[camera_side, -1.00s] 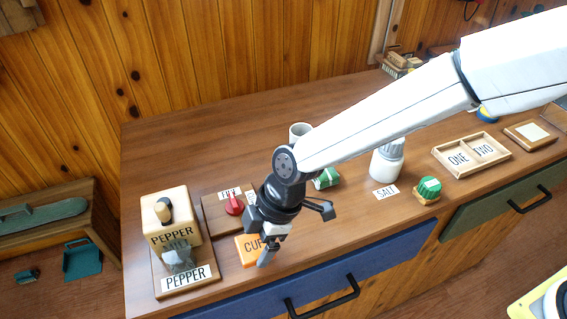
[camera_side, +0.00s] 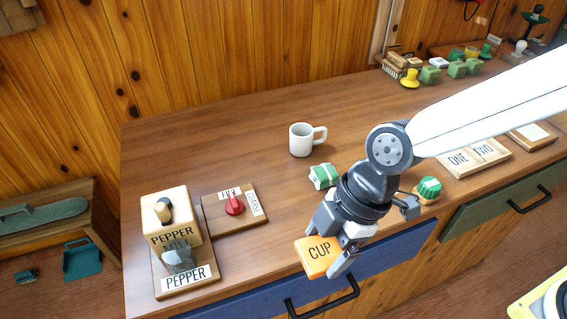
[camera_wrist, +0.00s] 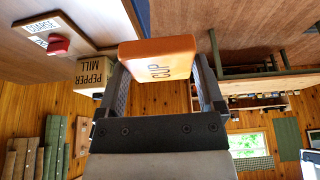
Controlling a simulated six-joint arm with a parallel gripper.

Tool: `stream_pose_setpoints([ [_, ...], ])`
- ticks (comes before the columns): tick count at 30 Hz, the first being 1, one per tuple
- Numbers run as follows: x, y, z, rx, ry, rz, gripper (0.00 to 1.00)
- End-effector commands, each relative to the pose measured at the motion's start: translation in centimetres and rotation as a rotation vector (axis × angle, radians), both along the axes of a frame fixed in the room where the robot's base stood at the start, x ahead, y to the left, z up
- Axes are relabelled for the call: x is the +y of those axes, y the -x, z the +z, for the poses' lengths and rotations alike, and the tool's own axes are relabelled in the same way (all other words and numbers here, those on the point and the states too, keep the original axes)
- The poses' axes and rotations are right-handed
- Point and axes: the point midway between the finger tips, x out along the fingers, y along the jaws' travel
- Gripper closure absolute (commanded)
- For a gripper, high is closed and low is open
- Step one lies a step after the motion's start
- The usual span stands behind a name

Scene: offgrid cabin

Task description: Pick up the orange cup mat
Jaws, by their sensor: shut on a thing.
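The orange cup mat (camera_side: 317,257), a thick square block lettered CUP, is held between the fingers of my gripper (camera_side: 338,254). In the side view it is tilted and appears raised, in front of the counter's front edge above the blue drawer. In the wrist view the mat (camera_wrist: 157,62) sits between both fingers of my gripper (camera_wrist: 162,80), its lettered face toward the camera. The far finger is partly hidden behind the mat in the side view.
A white mug (camera_side: 301,139) stands on the counter behind, with a green-and-white item (camera_side: 323,176) near it. At left are the pepper mill block (camera_side: 165,213) and a board with a red knob (camera_side: 234,205).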

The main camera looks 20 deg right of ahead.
Motion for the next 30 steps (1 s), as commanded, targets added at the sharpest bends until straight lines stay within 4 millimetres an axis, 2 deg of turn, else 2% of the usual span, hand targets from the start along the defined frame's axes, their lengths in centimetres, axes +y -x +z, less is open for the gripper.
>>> stream_pose_setpoints([
  [9, -0.7, 0.8, 0.5, 0.000, 0.000, 0.001, 0.71],
  [30, -1.2, 0.4, 0.5, -0.001, 0.000, 0.000, 0.71],
])
